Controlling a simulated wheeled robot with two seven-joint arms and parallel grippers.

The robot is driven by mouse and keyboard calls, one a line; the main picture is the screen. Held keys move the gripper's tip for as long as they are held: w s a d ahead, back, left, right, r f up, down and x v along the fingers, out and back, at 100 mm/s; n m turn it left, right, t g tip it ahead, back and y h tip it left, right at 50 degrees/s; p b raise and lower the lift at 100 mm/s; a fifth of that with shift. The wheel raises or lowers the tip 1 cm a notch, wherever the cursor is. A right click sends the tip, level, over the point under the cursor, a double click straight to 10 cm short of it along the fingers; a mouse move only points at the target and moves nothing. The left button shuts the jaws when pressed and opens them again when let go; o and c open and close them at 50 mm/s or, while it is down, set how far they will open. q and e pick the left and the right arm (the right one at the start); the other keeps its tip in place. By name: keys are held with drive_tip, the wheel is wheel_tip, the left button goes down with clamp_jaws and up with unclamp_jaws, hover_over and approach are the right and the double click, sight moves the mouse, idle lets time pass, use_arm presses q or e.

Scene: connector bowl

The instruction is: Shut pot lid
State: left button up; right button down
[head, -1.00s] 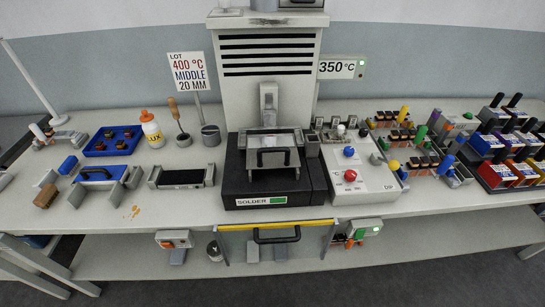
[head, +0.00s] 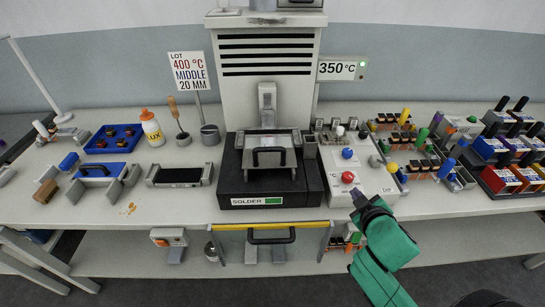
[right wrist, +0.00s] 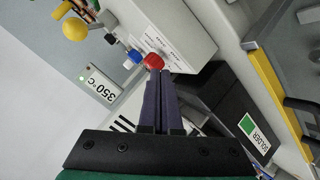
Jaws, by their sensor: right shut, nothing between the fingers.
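The solder pot is a black block (head: 230,188) with a SOLDER label, at the middle of the bench. A grey metal piece with a black handle (head: 268,157) sits at its top; I cannot tell whether this is the lid or how far it is shut. My right gripper (head: 357,196) is shut and empty, in front of the control box (head: 376,178) right of the pot. Its tips are just below the red knob (head: 347,177). In the right wrist view the shut fingers (right wrist: 156,80) point at the red knob (right wrist: 153,61); contact is unclear. My left gripper is out of view.
A clear panel with a yellow top edge (head: 270,226) and a black handle hangs at the bench front below the pot. A black tray (head: 180,176) and a blue handled fixture (head: 97,170) lie left. Coloured connectors and bins (head: 503,172) crowd the right. A 350 °C sign (head: 337,70) stands behind.

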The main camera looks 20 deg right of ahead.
drive_tip(key=w+a+r+n+t+y, duration=0.35)
drive_tip(key=r+n, duration=0.25)
drive_tip(key=r, duration=0.2)
drive_tip(key=a+r+n+t+y, duration=0.2)
drive_tip(key=a+n+y, duration=0.2)
drive_tip(key=n, duration=0.1)
drive_tip(key=n+g+y+p, duration=0.3)
drive_tip(key=n+y, duration=0.2)
drive_tip(key=n, duration=0.2)
approach(265, 151)
drive_tip(key=w+a, duration=0.1)
drive_tip(key=a, duration=0.3)
drive_tip(key=w, duration=0.2)
drive_tip(key=w+d, duration=0.1)
drive_tip(key=shift+w+f, duration=0.3)
drive_tip(key=shift+f, duration=0.05)
drive_tip(key=shift+w, duration=0.2)
